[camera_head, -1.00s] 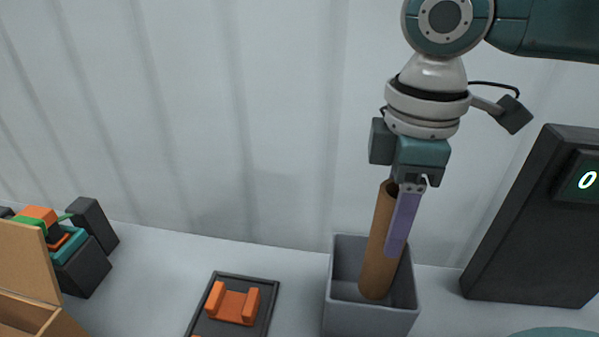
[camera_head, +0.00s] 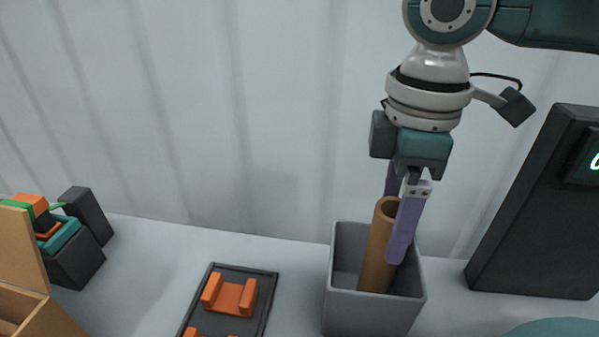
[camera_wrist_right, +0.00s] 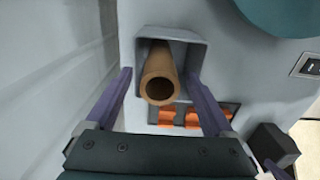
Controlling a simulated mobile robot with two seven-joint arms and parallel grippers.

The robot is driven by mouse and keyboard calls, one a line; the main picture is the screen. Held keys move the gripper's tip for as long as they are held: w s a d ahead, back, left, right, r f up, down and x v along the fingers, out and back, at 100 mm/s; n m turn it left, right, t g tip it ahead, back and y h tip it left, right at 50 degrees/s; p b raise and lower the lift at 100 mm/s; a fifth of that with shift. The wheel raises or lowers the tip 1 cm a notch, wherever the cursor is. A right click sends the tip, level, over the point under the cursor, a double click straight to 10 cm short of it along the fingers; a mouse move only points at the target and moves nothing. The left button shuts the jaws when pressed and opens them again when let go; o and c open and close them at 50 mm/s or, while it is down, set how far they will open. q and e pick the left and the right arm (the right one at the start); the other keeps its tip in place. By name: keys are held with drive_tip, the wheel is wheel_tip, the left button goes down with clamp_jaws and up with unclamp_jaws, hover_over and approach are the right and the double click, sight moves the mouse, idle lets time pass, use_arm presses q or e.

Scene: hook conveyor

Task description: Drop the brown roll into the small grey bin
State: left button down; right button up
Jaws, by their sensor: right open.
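The brown roll (camera_head: 378,250) is a hollow tube standing tilted in the small grey bin (camera_head: 372,312), its upper end sticking out above the rim. My right gripper (camera_head: 396,255) is open above the bin, its purple fingers on either side of the roll. In the right wrist view the roll (camera_wrist_right: 160,78) points its open end at the camera, with a clear gap to each finger of the gripper (camera_wrist_right: 160,85). The bin (camera_wrist_right: 190,60) shows behind the roll there.
A dark tray (camera_head: 258,318) with orange holders (camera_head: 230,297) lies left of the bin. A dark panel (camera_head: 530,215) with a lit display stands at right. A wooden box (camera_head: 28,300) and dark blocks (camera_head: 88,218) are at far left.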

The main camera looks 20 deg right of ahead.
wheel_tip(320, 180, up, 10)
drive_tip(key=shift+f, duration=0.1)
idle(0.4)
drive_tip(key=shift+a, duration=0.1)
